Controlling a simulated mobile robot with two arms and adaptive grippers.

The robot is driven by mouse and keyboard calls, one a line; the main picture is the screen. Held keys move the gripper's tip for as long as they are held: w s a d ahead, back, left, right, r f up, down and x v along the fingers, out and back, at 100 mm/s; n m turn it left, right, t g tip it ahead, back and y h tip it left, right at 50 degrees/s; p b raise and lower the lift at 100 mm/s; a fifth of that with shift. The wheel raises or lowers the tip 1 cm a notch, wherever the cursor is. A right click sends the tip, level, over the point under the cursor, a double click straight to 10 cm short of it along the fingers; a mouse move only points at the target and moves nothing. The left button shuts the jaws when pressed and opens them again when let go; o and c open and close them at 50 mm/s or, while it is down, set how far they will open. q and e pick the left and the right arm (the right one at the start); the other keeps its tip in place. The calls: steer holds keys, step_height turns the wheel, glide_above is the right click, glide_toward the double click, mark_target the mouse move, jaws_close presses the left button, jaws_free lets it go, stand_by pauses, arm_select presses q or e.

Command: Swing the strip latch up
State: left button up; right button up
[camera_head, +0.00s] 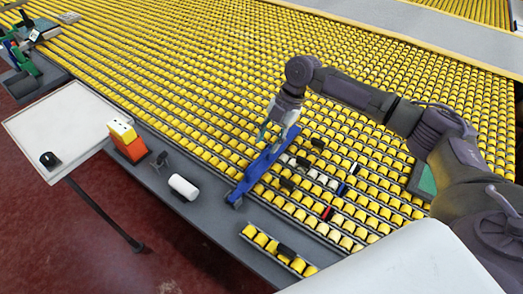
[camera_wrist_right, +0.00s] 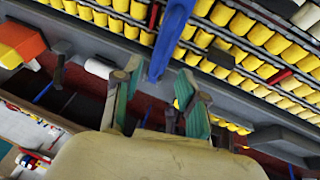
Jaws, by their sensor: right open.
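A long blue bar (camera_head: 262,165), which looks like the strip latch, slants over the yellow rollers, its lower end at the grey front rail. It also shows in the right wrist view (camera_wrist_right: 168,42), coming down from the top edge. My right gripper (camera_head: 275,133) is at the bar's upper end in the head view. In the wrist view its teal-padded fingers (camera_wrist_right: 158,80) are spread apart, with the bar in line with the gap between them. I cannot tell whether they touch it. My left gripper is not in view.
Rows of yellow rollers (camera_head: 190,85) fill the bed. A white cylinder (camera_head: 184,187) and an orange-and-white block (camera_head: 128,141) stand on the grey front rail (camera_head: 205,215). A white side table (camera_head: 75,115) bears a small black object. A short roller strip (camera_head: 277,249) lies near the front.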

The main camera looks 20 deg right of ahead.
mark_target(260, 158)
steer(key=shift+p+x, duration=0.35)
steer(key=shift+x, duration=2.4)
jaws_close()
